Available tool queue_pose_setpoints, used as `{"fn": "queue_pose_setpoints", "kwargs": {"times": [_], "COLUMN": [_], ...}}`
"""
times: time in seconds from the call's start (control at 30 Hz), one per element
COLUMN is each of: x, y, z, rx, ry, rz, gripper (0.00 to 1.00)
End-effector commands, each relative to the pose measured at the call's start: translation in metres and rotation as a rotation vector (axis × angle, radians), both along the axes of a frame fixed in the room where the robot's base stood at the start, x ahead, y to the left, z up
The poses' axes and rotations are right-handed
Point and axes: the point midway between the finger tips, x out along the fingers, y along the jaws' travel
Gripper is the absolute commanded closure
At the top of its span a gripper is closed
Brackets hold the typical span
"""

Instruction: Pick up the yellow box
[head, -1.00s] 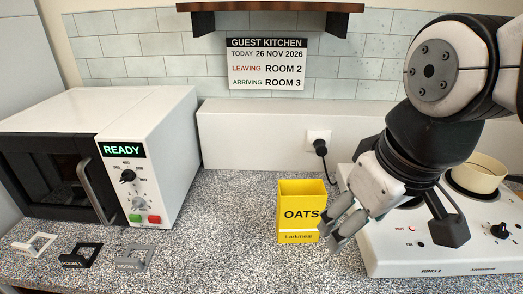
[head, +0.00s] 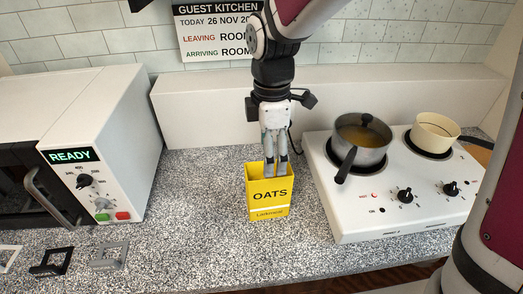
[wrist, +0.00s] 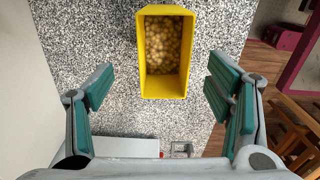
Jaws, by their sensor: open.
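The yellow box (head: 270,206), marked OATS, stands upright on the speckled counter between the microwave and the hob. Its top is open, and the wrist view shows the box (wrist: 166,93) with pale round pieces inside. My gripper (head: 276,166) points down over the box, its fingertips at the height of the rim or above in the head view; the exact gap is unclear. In the wrist view my gripper (wrist: 160,84) is open and empty, one finger left and one right, with the box ahead between their lines. Neither finger touches it there.
The white hob (head: 345,215) on the right carries a grey pot (head: 360,155) with a black handle towards the box, and a cream pan (head: 434,141). The microwave (head: 105,130) is at left, with small tags (head: 110,256) before it. Counter in front of the box is clear.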

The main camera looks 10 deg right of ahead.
Motion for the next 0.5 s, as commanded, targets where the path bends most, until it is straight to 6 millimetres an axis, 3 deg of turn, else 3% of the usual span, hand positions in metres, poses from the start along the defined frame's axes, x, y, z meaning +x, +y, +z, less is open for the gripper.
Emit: {"fn": "queue_pose_setpoints", "kwargs": {"times": [0.23,0.5], "x": [-0.002,-0.002], "y": [0.000,0.000], "z": [-0.047,-0.068], "rx": [-0.001,0.000], "ry": [0.006,0.001], "rz": [-0.001,-0.003], "gripper": [0.27,0.27]}}
